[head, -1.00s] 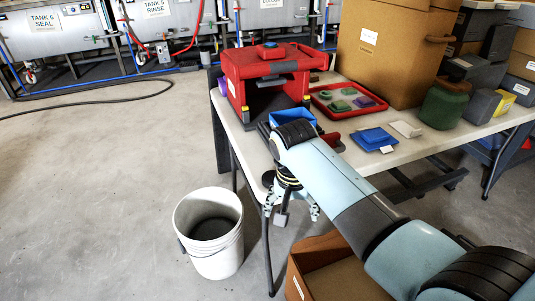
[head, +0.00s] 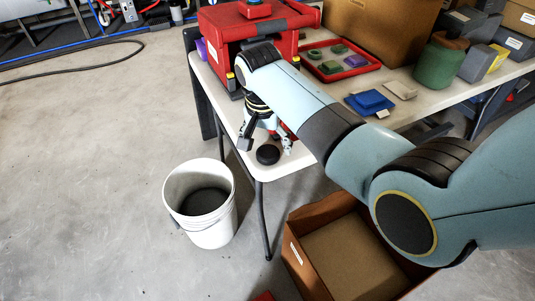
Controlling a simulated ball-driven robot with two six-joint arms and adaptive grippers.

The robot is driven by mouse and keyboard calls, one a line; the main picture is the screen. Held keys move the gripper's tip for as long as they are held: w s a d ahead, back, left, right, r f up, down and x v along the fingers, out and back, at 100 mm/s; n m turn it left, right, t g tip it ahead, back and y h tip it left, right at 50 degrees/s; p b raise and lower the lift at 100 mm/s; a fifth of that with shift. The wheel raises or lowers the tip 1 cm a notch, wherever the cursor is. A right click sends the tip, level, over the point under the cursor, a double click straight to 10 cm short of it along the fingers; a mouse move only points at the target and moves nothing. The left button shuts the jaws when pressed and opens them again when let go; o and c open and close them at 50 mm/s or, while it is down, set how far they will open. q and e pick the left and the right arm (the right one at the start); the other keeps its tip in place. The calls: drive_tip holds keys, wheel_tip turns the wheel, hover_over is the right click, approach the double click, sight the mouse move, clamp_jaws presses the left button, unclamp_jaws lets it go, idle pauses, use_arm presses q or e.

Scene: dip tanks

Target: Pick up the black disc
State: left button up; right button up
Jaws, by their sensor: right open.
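A small black disc (head: 268,154) lies on the white table near its front left corner. My right gripper (head: 266,147) is above the table at the disc, pointing down, with its fingers spread on either side of it. The gripper is open and empty. I cannot tell how far the fingertips are above the table. My left gripper does not show.
A red toolbox (head: 250,28) stands behind my right arm. A red tray (head: 341,60) with several pieces and blue pads (head: 369,103) lie farther right. A white bucket (head: 201,202) and a cardboard box (head: 345,255) stand on the floor in front.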

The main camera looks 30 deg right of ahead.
sight(268, 152)
drive_tip(key=f, duration=0.3)
drive_tip(key=shift+w+d+f, duration=0.1)
drive_tip(key=shift+d+f, duration=0.1)
drive_tip(key=shift+c, duration=0.5)
drive_tip(key=c, duration=0.4)
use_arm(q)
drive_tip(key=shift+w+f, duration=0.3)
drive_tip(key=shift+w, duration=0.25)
use_arm(e)
drive_tip(key=c, duration=0.8)
